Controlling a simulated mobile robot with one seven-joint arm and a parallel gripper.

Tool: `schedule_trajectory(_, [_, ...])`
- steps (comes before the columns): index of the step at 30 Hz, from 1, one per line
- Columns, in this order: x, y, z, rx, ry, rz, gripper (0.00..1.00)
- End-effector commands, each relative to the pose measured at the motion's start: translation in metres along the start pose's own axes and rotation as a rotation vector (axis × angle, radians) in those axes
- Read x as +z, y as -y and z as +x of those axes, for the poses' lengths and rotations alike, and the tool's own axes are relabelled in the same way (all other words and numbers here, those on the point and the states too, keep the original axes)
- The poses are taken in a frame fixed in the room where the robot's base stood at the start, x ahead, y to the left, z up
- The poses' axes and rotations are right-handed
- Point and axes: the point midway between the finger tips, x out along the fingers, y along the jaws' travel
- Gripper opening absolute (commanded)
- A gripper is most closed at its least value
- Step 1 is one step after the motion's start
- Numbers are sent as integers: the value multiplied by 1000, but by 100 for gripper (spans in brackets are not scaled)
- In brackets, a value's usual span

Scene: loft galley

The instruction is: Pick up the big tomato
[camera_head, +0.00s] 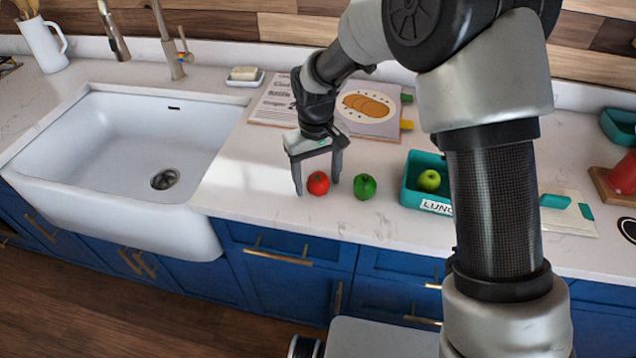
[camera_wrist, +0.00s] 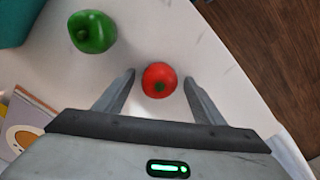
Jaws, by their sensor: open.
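A red tomato (camera_head: 318,183) sits on the white counter near its front edge, right of the sink. My gripper (camera_head: 317,190) is open, with one finger on each side of the tomato in the head view. In the wrist view the tomato (camera_wrist: 159,80) shows between the fingertips (camera_wrist: 160,78), with a gap on both sides. I cannot tell exactly how low the fingers are relative to it. Nothing is held.
A green pepper (camera_head: 365,186) lies just right of the tomato. A teal lunch box (camera_head: 411,178) holds a green apple (camera_head: 429,180). An open cookbook (camera_head: 372,112) lies behind my gripper. A white sink (camera_head: 120,140) is at the left.

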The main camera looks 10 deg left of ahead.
Motion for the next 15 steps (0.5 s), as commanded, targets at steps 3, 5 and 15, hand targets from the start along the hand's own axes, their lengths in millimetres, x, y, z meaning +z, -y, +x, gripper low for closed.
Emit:
schedule_trajectory(3, [0, 0, 1, 0, -1, 0, 63])
schedule_trajectory(5, [0, 0, 1, 0, -1, 0, 63])
schedule_trajectory(15, [0, 0, 0, 0, -1, 0, 18])
